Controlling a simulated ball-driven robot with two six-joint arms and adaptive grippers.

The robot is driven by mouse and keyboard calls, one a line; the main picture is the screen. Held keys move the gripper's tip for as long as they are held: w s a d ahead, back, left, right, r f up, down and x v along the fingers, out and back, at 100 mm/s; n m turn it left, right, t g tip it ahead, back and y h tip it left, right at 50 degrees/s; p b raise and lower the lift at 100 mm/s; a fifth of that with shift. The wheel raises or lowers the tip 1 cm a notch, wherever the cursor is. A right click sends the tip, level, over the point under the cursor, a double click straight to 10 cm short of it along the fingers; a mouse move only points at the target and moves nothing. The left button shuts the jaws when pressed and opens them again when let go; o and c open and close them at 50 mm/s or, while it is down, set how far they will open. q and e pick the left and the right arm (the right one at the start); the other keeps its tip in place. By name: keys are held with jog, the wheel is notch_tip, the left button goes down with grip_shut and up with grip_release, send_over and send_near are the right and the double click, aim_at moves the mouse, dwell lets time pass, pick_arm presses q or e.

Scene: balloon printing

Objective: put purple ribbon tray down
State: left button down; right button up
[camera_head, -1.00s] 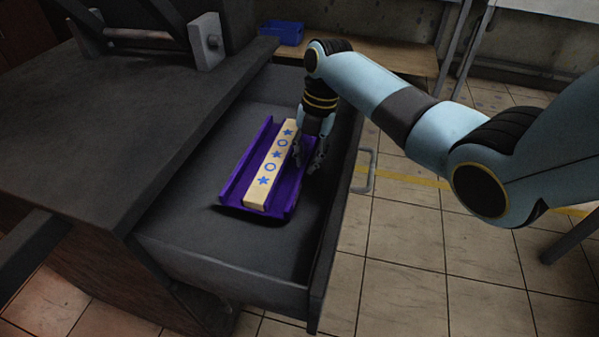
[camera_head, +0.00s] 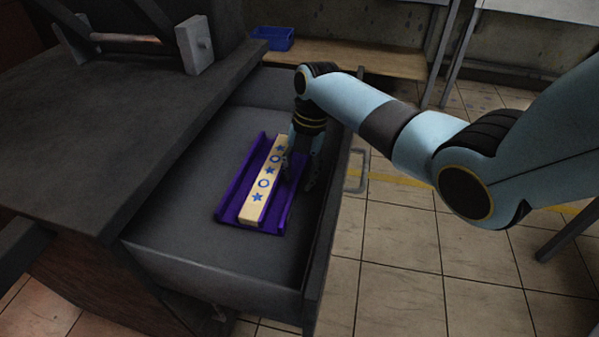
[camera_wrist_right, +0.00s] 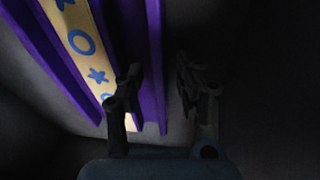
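The purple ribbon tray (camera_head: 233,188) lies on the floor of the open drawer (camera_head: 196,236). It holds a long cream strip (camera_head: 264,183) with blue stars and rings; both also show in the right wrist view, the tray wall (camera_wrist_right: 156,62) and the strip (camera_wrist_right: 78,42). My right gripper (camera_head: 300,178) points down into the drawer at the tray's right side. In the wrist view its fingers (camera_wrist_right: 158,104) stand apart, with the end of the tray's side wall between them and gaps visible, so it looks open. My left gripper is not in view.
The drawer's right wall (camera_head: 322,228) stands close beside my right gripper. The dark worktop (camera_head: 110,130) borders the drawer on the left. A blue bin (camera_head: 272,38) is on a wooden bench behind. Bare drawer floor lies in front of the tray.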

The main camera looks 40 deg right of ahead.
notch_tip(320, 180, up, 12)
jog(key=d+p, duration=0.2)
jog(key=p, duration=0.1)
jog(key=shift+p, duration=0.3)
